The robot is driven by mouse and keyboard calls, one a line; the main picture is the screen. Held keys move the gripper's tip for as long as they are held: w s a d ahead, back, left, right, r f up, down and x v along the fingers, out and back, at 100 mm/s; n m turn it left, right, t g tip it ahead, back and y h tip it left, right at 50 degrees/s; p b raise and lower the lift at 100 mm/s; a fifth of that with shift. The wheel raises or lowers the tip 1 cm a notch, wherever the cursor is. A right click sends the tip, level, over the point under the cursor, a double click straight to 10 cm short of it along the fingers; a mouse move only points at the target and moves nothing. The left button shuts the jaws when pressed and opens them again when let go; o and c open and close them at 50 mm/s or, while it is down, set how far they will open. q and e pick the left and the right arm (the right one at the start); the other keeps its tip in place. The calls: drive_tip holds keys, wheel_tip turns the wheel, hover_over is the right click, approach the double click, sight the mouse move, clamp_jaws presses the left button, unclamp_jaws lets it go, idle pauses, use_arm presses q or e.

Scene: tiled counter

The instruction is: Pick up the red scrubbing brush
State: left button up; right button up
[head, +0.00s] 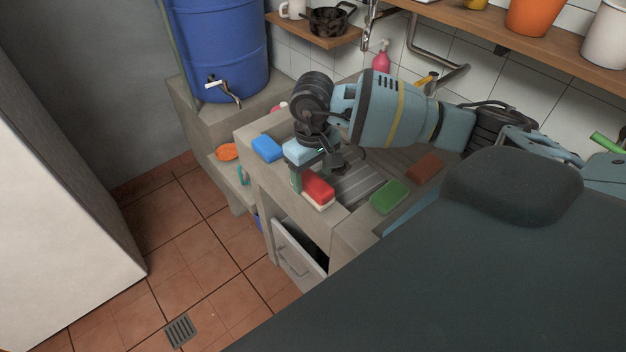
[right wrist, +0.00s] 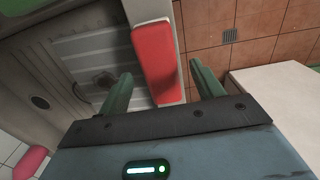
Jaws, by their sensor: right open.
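The red scrubbing brush (head: 318,187), with a pale underside, lies on the concrete counter near its front edge, beside the grooved drainboard. My right gripper (head: 316,176) is open and points down just above and behind the brush. One green finger shows at the brush's left, and the gripper body hides part of its far side. In the right wrist view the red brush (right wrist: 157,62) lies between and ahead of the two open fingers (right wrist: 160,72), with nothing gripped. I cannot tell whether a finger touches it. My left gripper is not in view.
A blue sponge (head: 267,149) lies left of the gripper. A green sponge (head: 390,197) and a brown block (head: 425,167) lie to the right. A pink bottle (head: 381,61) stands by the wall. A blue barrel (head: 218,45) stands back left. A drawer (head: 297,257) sits open below the counter.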

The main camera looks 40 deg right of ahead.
drive_tip(key=shift+f, duration=1.35)
drive_tip(key=shift+c, duration=0.3)
drive_tip(key=c, duration=1.3)
drive_tip(key=shift+w+r, duration=0.1)
